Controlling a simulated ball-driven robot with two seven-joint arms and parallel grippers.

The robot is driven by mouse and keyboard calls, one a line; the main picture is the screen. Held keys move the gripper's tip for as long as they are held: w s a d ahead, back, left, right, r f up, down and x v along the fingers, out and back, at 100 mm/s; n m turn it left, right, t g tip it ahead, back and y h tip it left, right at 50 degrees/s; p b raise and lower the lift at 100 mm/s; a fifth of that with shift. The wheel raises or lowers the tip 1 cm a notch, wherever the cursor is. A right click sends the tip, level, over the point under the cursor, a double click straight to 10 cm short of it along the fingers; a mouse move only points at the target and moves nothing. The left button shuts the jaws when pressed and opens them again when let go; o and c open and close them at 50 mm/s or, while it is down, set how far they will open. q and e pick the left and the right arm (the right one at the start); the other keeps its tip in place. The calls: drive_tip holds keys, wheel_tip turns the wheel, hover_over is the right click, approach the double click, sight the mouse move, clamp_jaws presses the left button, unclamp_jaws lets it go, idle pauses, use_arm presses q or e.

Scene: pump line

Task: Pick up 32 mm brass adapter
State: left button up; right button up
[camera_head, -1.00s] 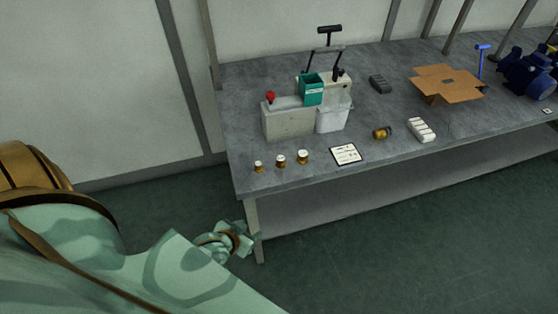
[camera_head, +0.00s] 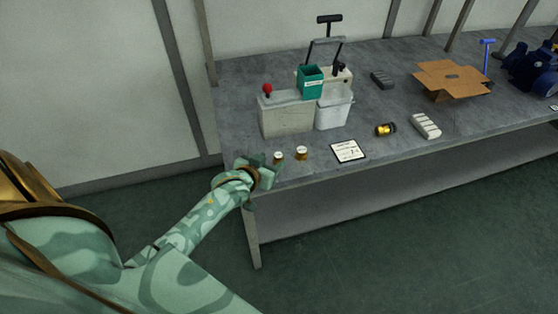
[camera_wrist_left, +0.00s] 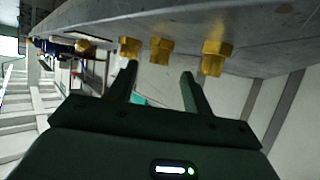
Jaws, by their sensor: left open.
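Several small brass adapters stand near the bench's front left corner. In the head view I see the middle adapter (camera_head: 278,157) and the right adapter (camera_head: 301,153); my gripper hides the left one. The inverted left wrist view shows three: one at left (camera_wrist_left: 130,48), one in the middle (camera_wrist_left: 161,50) and a nearer one at right (camera_wrist_left: 214,58). I cannot read which is 32 mm. My left gripper (camera_head: 264,171) is open and empty at the bench's front edge. In the wrist view its fingertips (camera_wrist_left: 160,72) are apart, with the middle adapter appearing between them. My right gripper is out of view.
Behind the adapters stands a grey machine (camera_head: 287,117) with a red knob and a green bin (camera_head: 310,82). A printed card (camera_head: 348,151), a brass-and-black fitting (camera_head: 386,129), a white block (camera_head: 426,126) and an open carton (camera_head: 450,79) lie rightward on the bench (camera_head: 235,95).

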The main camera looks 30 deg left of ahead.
sight(276, 159)
use_arm(q)
drive_tip(key=b+x, duration=0.1)
drive_tip(key=x, duration=0.3)
drive_tip(key=shift+w+f+b, duration=0.2)
drive_tip(key=shift+f+b, duration=0.15)
drive_tip(key=shift+b, duration=0.05)
drive_tip(key=shift+r, duration=0.1)
drive_tip(key=shift+s, duration=0.1)
clamp_jaws()
drive_tip(key=c, duration=1.1)
unclamp_jaws()
drive_tip(key=c, duration=1.1)
unclamp_jaws()
